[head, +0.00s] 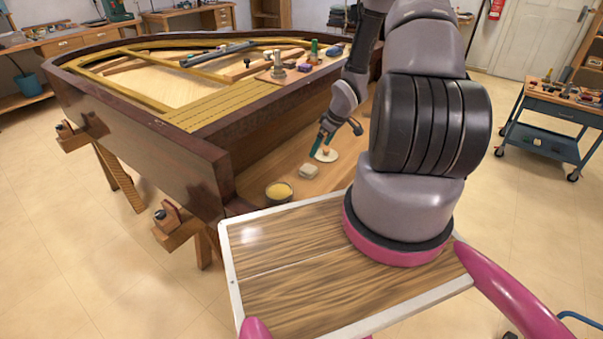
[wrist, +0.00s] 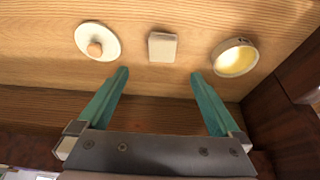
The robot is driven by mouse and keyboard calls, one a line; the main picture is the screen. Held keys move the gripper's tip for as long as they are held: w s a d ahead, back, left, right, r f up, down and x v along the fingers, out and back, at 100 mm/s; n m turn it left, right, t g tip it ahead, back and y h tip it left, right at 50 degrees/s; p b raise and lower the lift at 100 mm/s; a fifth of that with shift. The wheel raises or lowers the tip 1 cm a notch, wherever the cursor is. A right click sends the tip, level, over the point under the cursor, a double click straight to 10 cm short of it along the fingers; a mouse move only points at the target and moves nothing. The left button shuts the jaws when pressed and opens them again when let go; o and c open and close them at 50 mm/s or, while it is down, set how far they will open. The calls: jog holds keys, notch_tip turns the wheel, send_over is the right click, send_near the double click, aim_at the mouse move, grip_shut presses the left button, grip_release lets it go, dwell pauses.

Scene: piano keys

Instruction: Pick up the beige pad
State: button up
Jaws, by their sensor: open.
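The beige pad (head: 309,171) is a small pale block lying on the wooden keybed of the piano. In the wrist view the pad (wrist: 162,47) lies beyond the fingertips, between their lines and apart from them. My gripper (head: 325,137) has teal fingers and reaches down over the keybed, just behind the pad in the head view. In the wrist view my gripper (wrist: 161,72) is open, with nothing between its fingers.
A round white disc with a knob (wrist: 99,42) lies left of the pad, and a round tin with yellow contents (wrist: 234,57) lies right of it. The dark piano case (wrist: 290,110) rises at the right. Bare wood surrounds the pad.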

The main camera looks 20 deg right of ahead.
send_over(309, 168)
jog(key=s+d, duration=0.1)
jog(key=s, duration=0.2)
jog(key=f, duration=0.5)
jog(key=shift+w+d+f, duration=0.1)
jog(key=shift+w+f, duration=0.15)
jog(key=shift+f, duration=0.05)
jog(key=shift+x, duration=2.95)
jog(key=shift+w+d+r, duration=0.1)
jog(key=shift+w, duration=0.05)
jog(key=c, duration=1.4)
notch_tip(309, 168, up, 10)
